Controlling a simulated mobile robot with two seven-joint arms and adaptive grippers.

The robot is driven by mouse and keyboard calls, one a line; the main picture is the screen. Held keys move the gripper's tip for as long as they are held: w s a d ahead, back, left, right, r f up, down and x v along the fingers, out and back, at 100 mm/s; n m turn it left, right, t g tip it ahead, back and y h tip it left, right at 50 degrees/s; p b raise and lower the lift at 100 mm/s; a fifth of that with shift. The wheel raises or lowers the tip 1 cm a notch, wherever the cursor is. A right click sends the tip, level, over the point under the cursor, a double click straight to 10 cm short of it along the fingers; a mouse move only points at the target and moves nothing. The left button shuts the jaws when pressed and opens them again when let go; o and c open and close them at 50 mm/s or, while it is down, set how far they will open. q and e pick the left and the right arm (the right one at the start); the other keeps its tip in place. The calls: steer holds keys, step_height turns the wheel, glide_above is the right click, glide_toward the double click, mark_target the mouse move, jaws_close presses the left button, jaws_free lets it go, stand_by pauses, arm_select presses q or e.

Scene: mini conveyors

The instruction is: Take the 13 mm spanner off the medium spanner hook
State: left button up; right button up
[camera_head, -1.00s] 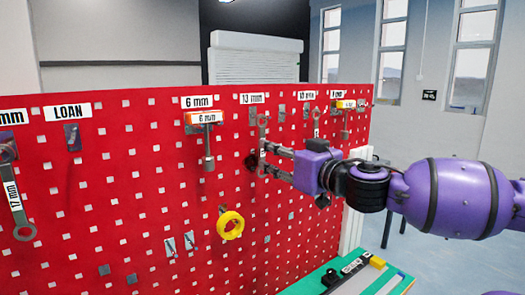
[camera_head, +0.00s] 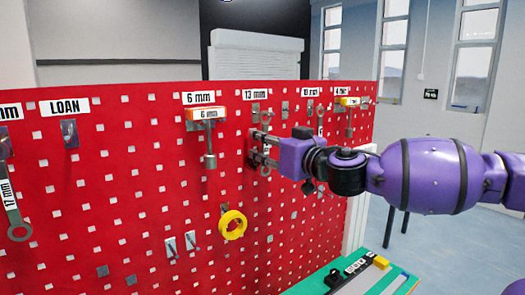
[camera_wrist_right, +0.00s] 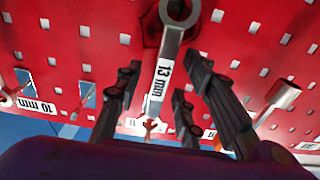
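The 13 mm spanner (camera_wrist_right: 167,72) is grey with a white "13 mm" label. It hangs upright at the red pegboard under the 13 mm sign (camera_head: 255,95). In the head view, its lower ring end (camera_head: 265,170) shows just below my right gripper (camera_head: 256,148), which covers most of its shaft. In the right wrist view, my right gripper's fingers (camera_wrist_right: 163,62) stand apart on either side of the spanner, with gaps visible at both sides. The hook's contact with the spanner is hidden. My left gripper is not in view.
A green-topped surface (camera_head: 318,280) is at lower right.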

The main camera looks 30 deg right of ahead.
steer(key=shift+w+f, duration=0.5)
steer(key=shift+f, duration=0.25)
steer(key=shift+a+r, duration=0.1)
steer(key=shift+r, duration=0.3)
steer(key=c, duration=0.6)
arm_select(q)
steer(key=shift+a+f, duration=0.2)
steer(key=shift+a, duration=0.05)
arm_select(e)
jaws_close()
